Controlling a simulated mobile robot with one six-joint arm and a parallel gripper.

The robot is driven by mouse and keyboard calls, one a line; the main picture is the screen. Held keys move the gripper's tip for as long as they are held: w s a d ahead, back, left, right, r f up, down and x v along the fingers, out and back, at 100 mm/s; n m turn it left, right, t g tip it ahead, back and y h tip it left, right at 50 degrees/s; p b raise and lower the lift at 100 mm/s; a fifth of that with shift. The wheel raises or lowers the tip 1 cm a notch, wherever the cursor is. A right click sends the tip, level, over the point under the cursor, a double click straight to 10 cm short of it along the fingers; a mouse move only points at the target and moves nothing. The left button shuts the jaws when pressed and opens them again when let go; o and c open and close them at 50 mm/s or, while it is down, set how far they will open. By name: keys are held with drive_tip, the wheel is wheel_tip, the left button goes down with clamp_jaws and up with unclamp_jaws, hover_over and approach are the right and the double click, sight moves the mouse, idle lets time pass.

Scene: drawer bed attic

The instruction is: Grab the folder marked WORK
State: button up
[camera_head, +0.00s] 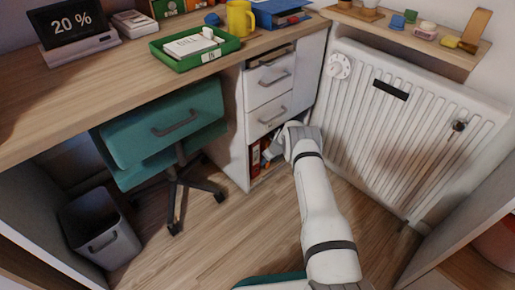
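Several upright binders stand in the open compartment at the bottom of the white drawer unit; a red-orange one (255,160) shows at its left side. They are small and partly in shadow, and I cannot read any label, so I cannot tell which is marked WORK. My arm reaches forward from the lower right to this compartment. My gripper (273,148) is at the compartment's opening, close to the binders, largely hidden by my own wrist. I cannot tell whether its fingers are open or shut, or whether they touch a binder.
A radiator (400,125) stands close to the right of my arm. A green chair (165,125) and a grey bin (100,230) are at left. A blue box-like object (278,12) lies on the desk. Floor between is clear.

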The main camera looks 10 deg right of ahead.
drive_tip(key=shift+f+b, duration=0.2)
drive_tip(key=shift+b, duration=0.15)
drive_tip(key=shift+c, duration=0.4)
clamp_jaws()
idle(0.4)
